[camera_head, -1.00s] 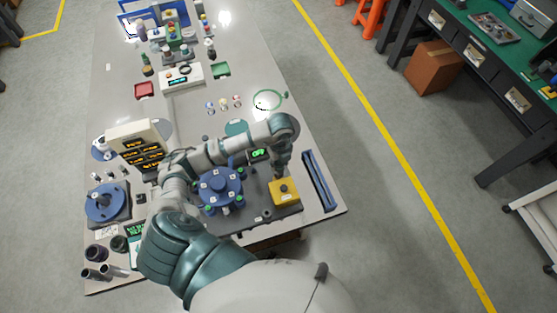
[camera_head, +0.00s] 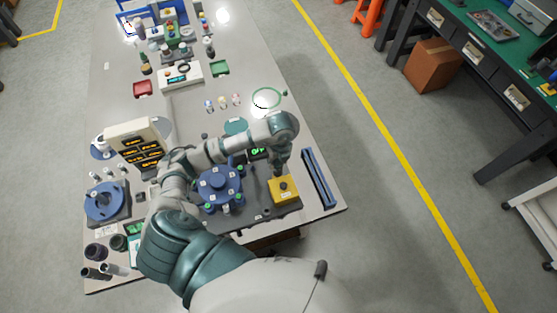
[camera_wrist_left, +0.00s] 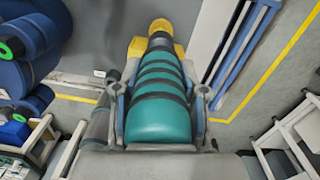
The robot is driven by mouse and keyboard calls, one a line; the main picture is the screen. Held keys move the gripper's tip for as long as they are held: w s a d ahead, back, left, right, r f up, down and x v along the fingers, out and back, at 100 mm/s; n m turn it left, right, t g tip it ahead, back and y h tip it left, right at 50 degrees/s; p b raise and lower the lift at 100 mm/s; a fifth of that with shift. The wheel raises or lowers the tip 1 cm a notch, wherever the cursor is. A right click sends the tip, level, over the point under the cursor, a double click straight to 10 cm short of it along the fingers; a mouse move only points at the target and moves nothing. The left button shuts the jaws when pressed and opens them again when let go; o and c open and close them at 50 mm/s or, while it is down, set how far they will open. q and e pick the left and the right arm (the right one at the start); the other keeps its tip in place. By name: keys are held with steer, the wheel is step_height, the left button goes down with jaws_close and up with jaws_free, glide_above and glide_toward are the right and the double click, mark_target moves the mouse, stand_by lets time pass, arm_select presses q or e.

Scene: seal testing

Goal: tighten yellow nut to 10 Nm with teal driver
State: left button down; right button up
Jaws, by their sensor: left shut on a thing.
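My left gripper (camera_head: 280,172) is just above a yellow block (camera_head: 285,193) with a dark round top, at the table's near right corner. In the left wrist view it is shut on the teal driver (camera_wrist_left: 158,120), a thick teal body with dark bands. The driver's far end meets or overlaps something yellow (camera_wrist_left: 137,46); I cannot tell whether they touch. The blue flange fixture (camera_head: 220,187) with green-ringed posts stands left of the block. I cannot pick out a yellow nut for certain. My right gripper is not in view.
A long blue bar-like tray (camera_head: 319,180) lies right of the block, near the table edge. A display panel (camera_head: 137,143) and another blue round fixture (camera_head: 105,203) stand at left. Small bins and parts fill the back.

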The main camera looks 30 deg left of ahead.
arm_select(q)
steer(key=shift+s+a+f, duration=0.15)
steer(key=shift+s+f, duration=0.1)
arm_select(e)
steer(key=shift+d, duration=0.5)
arm_select(q)
steer(key=shift+w+a, duration=0.25)
steer(key=shift+w, duration=0.05)
steer(key=shift+a, duration=0.15)
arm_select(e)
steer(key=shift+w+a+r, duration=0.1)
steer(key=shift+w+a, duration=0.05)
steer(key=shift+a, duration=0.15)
arm_select(q)
steer(key=shift+r, duration=0.1)
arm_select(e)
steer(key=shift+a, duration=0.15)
arm_select(q)
steer(key=shift+d, duration=0.4)
steer(key=shift+f, duration=0.2)
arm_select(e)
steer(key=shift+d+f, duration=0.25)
arm_select(q)
steer(key=shift+a+f+b, duration=0.25)
steer(key=shift+b, duration=0.05)
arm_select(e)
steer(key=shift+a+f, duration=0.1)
